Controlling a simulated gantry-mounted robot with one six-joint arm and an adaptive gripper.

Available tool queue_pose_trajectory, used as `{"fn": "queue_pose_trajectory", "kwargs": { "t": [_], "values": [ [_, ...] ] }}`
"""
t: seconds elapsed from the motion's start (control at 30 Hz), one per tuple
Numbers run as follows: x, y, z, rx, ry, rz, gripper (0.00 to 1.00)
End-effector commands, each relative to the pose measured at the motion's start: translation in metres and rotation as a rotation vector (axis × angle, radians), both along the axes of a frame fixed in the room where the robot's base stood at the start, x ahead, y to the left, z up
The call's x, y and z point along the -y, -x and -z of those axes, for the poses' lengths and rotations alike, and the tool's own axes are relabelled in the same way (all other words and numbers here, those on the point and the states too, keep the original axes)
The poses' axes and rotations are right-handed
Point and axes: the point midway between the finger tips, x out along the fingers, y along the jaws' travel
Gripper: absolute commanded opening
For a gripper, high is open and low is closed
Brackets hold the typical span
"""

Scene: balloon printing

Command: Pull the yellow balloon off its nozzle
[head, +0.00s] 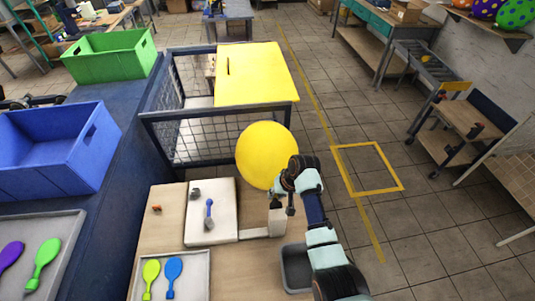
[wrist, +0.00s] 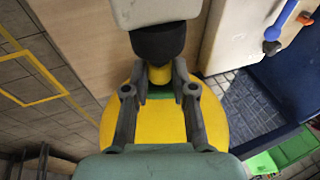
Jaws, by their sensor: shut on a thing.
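The inflated yellow balloon (head: 263,152) stands out large and round above the right edge of the wooden workbench (head: 160,222). In the wrist view the balloon (wrist: 111,123) fills the space behind my gripper's fingers, its narrow neck (wrist: 159,75) between them. My gripper (wrist: 160,96) is closed around that neck, just beside a dark collar (wrist: 158,42) on a light block, which looks like the nozzle. The neck still meets the collar. In the head view my gripper (head: 284,190) is at the balloon's lower right, and my wrist partly hides the nozzle post (head: 277,222).
A white panel (head: 200,228) with a blue-handled lever (head: 209,214) is left of the nozzle. A grey bin (head: 296,266) stands beside my arm. A tray (head: 190,285) holds flat green and blue balloons. A yellow-topped mesh cage (head: 172,137) stands behind; blue (head: 60,160) and green (head: 108,62) crates are left.

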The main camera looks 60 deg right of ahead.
Motion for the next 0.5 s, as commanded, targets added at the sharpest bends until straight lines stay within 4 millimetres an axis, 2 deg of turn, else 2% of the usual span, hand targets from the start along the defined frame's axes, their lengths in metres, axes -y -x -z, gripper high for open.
{"fn": "queue_pose_trajectory", "kwargs": {
  "t": [0.37,0.5],
  "values": [
    [0.008,-0.005,-0.001,0.0,0.0,0.0,0.0],
    [0.008,-0.005,-0.013,0.001,0.001,0.0,0.0]
  ]
}}
